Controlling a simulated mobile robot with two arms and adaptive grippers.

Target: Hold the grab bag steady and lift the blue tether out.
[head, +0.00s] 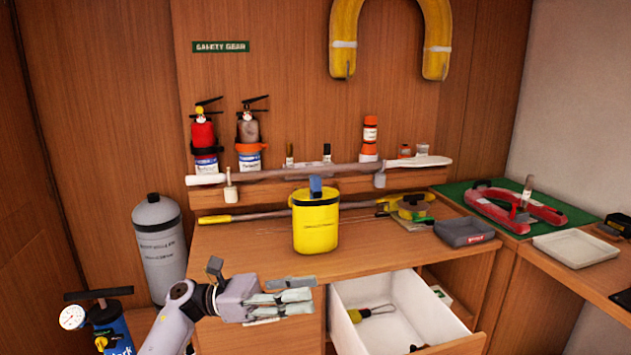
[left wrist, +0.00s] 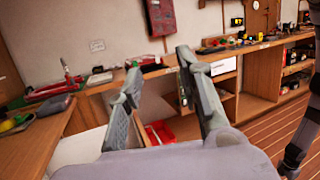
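The grab bag (head: 316,232) is a yellow upright cylinder with a dark band near its top. It stands on the wooden counter in the middle of the head view. A blue piece, apparently the blue tether (head: 316,187), sticks up from its top; anything inside the bag is hidden. My left gripper (head: 288,296) is in front of the counter's front edge, below and to the left of the bag, and apart from it. In the left wrist view its fingers (left wrist: 158,72) are spread with nothing held between them. My right gripper does not show.
An open white drawer (head: 408,300) holding a yellow-handled item juts out below the counter. A long pole (head: 262,215) lies behind the bag. The counter left of the bag is mostly clear.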

